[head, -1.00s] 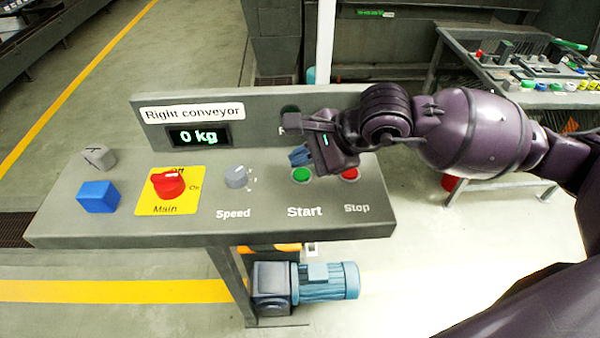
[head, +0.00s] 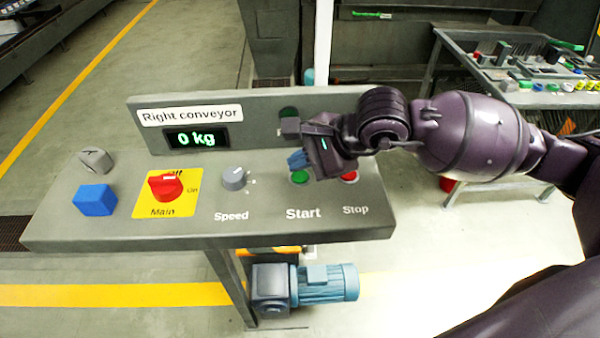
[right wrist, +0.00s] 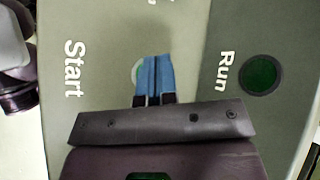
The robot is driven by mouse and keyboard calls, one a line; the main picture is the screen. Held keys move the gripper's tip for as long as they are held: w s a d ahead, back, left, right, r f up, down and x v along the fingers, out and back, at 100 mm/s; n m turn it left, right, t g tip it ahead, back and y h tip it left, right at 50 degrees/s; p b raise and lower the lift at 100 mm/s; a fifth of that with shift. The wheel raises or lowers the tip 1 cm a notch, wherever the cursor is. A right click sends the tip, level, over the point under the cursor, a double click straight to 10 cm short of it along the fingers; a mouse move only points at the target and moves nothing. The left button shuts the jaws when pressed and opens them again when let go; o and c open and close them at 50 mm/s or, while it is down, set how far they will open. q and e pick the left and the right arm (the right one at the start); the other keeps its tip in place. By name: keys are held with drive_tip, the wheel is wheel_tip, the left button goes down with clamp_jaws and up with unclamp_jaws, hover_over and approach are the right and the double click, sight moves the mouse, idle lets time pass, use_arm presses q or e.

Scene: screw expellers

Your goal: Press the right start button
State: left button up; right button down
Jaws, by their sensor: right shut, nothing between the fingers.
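The green start button (head: 300,177) sits above the word Start on the grey panel of the Right conveyor console. My right gripper (head: 297,160) is shut and empty, its blue fingertips just behind and above the button in the head view. In the right wrist view the shut blue fingers (right wrist: 154,75) hide most of the button; only a pale edge of it (right wrist: 136,72) shows. I cannot tell whether the fingertips touch it. My left gripper is not in view.
The red stop button (head: 348,177) is close to the right, partly under my gripper. The speed knob (head: 234,178), red main switch (head: 165,186), blue cube (head: 96,200) and grey block (head: 96,161) are to the left. The Run lamp (right wrist: 260,75) is dark green. The display (head: 196,138) reads 0 kg.

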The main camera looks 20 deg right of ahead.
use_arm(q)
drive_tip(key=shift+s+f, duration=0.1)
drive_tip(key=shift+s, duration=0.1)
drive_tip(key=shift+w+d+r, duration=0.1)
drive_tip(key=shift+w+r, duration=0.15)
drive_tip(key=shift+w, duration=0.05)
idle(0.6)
use_arm(e)
drive_tip(key=shift+f, duration=0.45)
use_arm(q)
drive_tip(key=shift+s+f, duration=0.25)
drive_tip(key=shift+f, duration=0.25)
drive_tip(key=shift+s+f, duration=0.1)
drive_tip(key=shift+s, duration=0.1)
